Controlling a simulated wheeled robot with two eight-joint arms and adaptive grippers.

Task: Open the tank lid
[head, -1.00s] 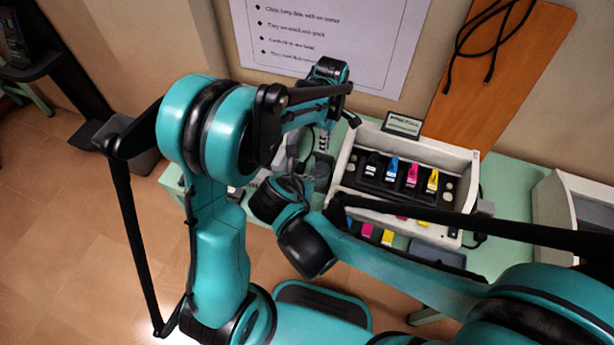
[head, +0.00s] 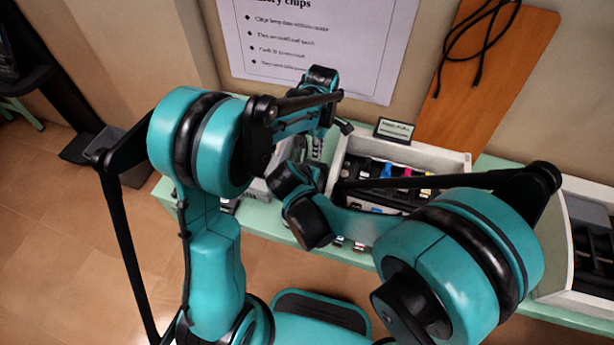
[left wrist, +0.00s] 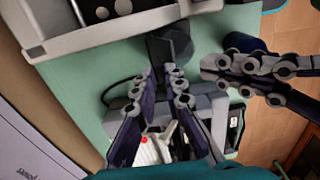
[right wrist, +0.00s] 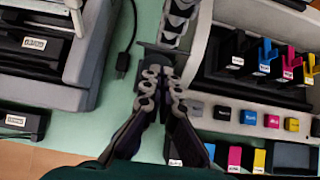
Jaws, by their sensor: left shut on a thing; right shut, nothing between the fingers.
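My left gripper (head: 317,148) reaches down beside the white chip case in the head view. In the left wrist view its fingers (left wrist: 162,75) close at a dark grey piece (left wrist: 176,42) standing on the green table; I cannot tell whether this piece is the tank lid. The same piece shows in the right wrist view (right wrist: 152,58), with the left fingers (right wrist: 178,22) just above it. My right gripper (right wrist: 162,75) is shut and empty, its tips close to the piece's near side. It also enters from the right in the left wrist view (left wrist: 225,68).
The white case (head: 410,153) with coloured chips stands right of the grippers. A grey machine (right wrist: 75,97) with labelled black parts stands left, and a black cable (right wrist: 125,50) lies between. A wooden board (head: 490,70) leans on the wall. Another case (head: 590,210) stands far right.

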